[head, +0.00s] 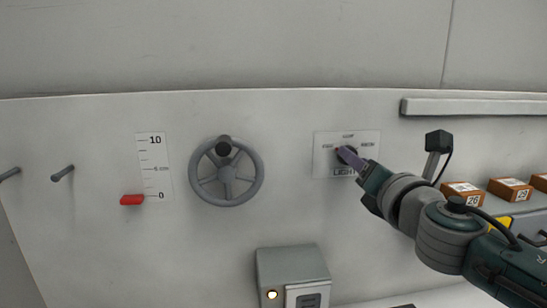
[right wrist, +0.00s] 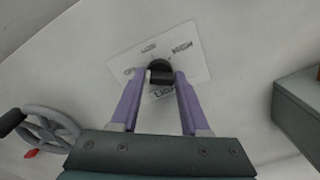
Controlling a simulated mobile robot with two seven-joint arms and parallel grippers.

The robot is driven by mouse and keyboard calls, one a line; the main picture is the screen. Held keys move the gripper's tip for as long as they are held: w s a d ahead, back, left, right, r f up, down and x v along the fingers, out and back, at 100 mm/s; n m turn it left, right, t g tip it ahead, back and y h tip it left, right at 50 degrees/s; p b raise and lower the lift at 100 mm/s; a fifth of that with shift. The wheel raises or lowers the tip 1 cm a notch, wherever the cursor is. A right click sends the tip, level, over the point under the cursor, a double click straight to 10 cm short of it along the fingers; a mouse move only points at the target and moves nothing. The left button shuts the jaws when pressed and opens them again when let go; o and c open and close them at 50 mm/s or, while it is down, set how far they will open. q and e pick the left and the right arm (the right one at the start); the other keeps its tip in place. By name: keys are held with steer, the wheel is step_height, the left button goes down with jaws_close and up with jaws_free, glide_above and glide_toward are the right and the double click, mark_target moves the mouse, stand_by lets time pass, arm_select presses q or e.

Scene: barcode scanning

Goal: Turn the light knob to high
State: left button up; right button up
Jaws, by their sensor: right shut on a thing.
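The light knob (right wrist: 160,71) is a black dial on a white label plate (head: 323,167) on the grey wall panel. The plate reads LIGHT below the knob, with smaller markings around it. In the right wrist view HIGH stands at the plate's upper right. My right gripper (head: 347,156) reaches in from the right and its purple fingers are shut on the knob. In the right wrist view the fingertips (right wrist: 157,80) are on both sides of the knob. The knob's exact pointer setting is hard to read. My left gripper is not in view.
Left of the plate is a grey handwheel (head: 227,171), then a red slider (head: 132,200) by a 0 to 10 scale (head: 153,166). A grey box (head: 293,270) is below. Several numbered orange boxes (head: 462,193) stand at the right, below a rail (head: 475,107).

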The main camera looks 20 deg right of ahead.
jaws_close()
steer(key=shift+m, duration=0.3)
steer(key=m+b, duration=0.1)
steer(key=m, duration=0.6)
steer(key=m+b, duration=0.1)
steer(key=m, duration=0.7)
steer(key=m+b, duration=0.1)
steer(key=m, duration=0.7)
steer(key=shift+f, duration=0.3)
steer(key=shift+m, duration=0.3)
